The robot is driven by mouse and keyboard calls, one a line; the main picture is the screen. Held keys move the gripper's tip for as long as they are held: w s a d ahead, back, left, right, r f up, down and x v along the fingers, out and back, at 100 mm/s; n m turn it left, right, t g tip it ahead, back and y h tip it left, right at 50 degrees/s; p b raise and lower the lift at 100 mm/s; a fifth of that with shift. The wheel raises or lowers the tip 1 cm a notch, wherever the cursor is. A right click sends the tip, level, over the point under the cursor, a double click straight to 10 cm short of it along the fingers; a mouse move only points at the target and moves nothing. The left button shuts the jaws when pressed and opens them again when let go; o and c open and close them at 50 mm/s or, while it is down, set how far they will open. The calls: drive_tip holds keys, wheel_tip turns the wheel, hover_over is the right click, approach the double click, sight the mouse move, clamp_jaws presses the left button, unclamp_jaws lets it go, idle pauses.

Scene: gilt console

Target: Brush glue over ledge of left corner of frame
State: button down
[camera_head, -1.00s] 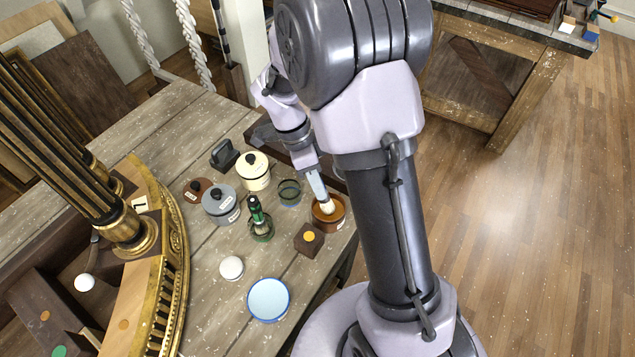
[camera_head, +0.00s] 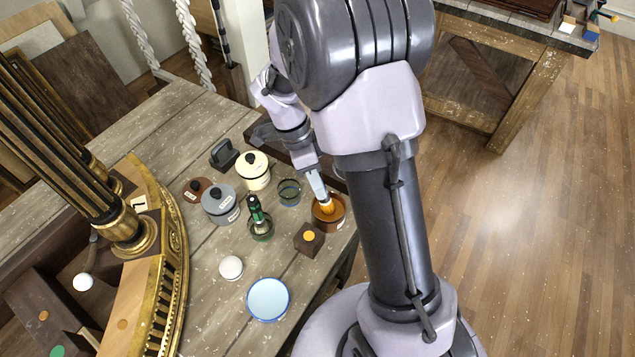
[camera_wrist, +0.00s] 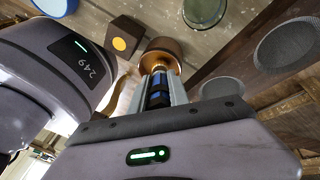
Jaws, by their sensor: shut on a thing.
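My gripper (camera_head: 317,184) is shut on a brush, whose bristles (camera_head: 326,206) are amber and reach into a small brown pot (camera_head: 337,223) at the table's right edge. In the wrist view the gripper (camera_wrist: 160,98) points at the copper-brown pot (camera_wrist: 160,45), and the bristles are mostly hidden by the fingers. The gilt frame piece (camera_head: 176,245) with a curved, toothed edge stands on the left of the table, well apart from the brush. Pale bare wood (camera_head: 128,310) shows on its inner side. I cannot tell exactly which part is the left-corner ledge.

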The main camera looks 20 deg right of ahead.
drive_tip(key=shift+s, duration=0.1)
wheel_tip(320, 180, up, 7)
drive_tip(key=p, duration=0.5)
idle(0.3)
drive_tip(key=shift+f, duration=0.1)
idle(0.3)
